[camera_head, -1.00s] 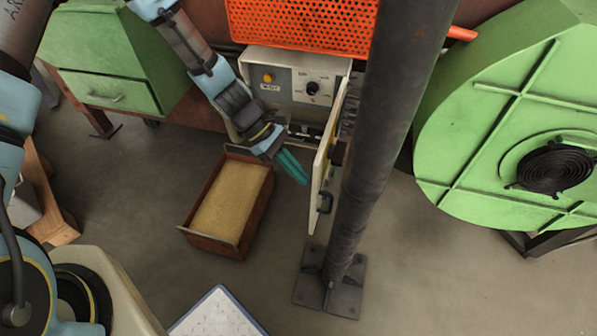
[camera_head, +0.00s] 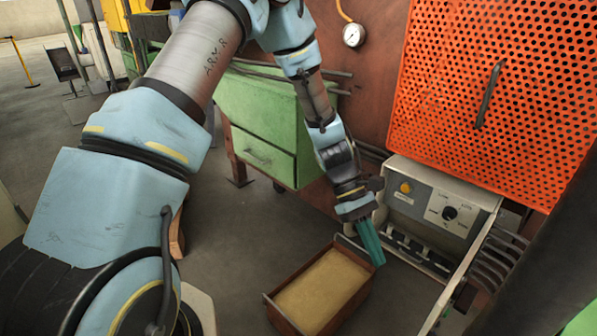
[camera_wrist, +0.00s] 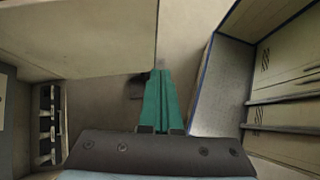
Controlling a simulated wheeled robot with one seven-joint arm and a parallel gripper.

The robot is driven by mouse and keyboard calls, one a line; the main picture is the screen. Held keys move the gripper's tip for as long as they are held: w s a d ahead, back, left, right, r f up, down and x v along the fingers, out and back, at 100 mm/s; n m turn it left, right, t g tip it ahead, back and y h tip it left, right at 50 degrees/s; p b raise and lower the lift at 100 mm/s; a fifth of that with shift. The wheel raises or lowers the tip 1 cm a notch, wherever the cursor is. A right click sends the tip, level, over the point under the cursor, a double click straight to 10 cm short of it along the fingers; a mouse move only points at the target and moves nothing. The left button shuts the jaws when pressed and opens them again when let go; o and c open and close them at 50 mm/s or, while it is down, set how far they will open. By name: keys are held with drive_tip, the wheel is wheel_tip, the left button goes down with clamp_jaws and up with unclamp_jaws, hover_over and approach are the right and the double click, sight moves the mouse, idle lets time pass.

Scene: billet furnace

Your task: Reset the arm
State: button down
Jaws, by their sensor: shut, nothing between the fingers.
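My gripper (camera_head: 370,243) has teal fingers, pressed together and empty. In the head view it points down beside the grey control box (camera_head: 428,215), above the far right side of the sand-filled tray (camera_head: 345,316). The box has an orange button and a round black knob, and its pale door (camera_head: 452,290) stands open, seen nearly edge-on. In the wrist view my gripper (camera_wrist: 161,98) shows shut in the middle, with nothing held. A pale panel (camera_wrist: 80,40) fills the upper left there, and switches (camera_wrist: 48,122) show at the left edge.
An orange perforated guard (camera_head: 495,90) with a handle hangs above the box. A green drawer cabinet (camera_head: 262,125) stands behind my arm. A dark post (camera_head: 560,250) rises at the right. A pressure gauge (camera_head: 353,35) is on the rusty wall.

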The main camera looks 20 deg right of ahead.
drive_tip(key=w+a+r+m+t, duration=0.1)
drive_tip(key=w+a+r+t, duration=0.3)
drive_tip(key=a, duration=0.5)
drive_tip(key=w+a+r+m+t+y, duration=0.1)
drive_tip(key=w+a+r, duration=0.2)
drive_tip(key=w+a, duration=0.4)
drive_tip(key=w+a+r+m+t, duration=0.1)
drive_tip(key=w+a+r+t, duration=0.25)
drive_tip(key=a, duration=0.65)
drive_tip(key=a+r+m+t+y, duration=0.1)
drive_tip(key=a+r, duration=0.3)
drive_tip(key=a, duration=0.6)
drive_tip(key=shift+w+r+t+p, duration=0.15)
drive_tip(key=shift+r+t+p, duration=0.2)
drive_tip(key=shift+r+t, duration=0.1)
drive_tip(key=c, duration=1.6)
unclamp_jaws()
drive_tip(key=shift+a, duration=0.1)
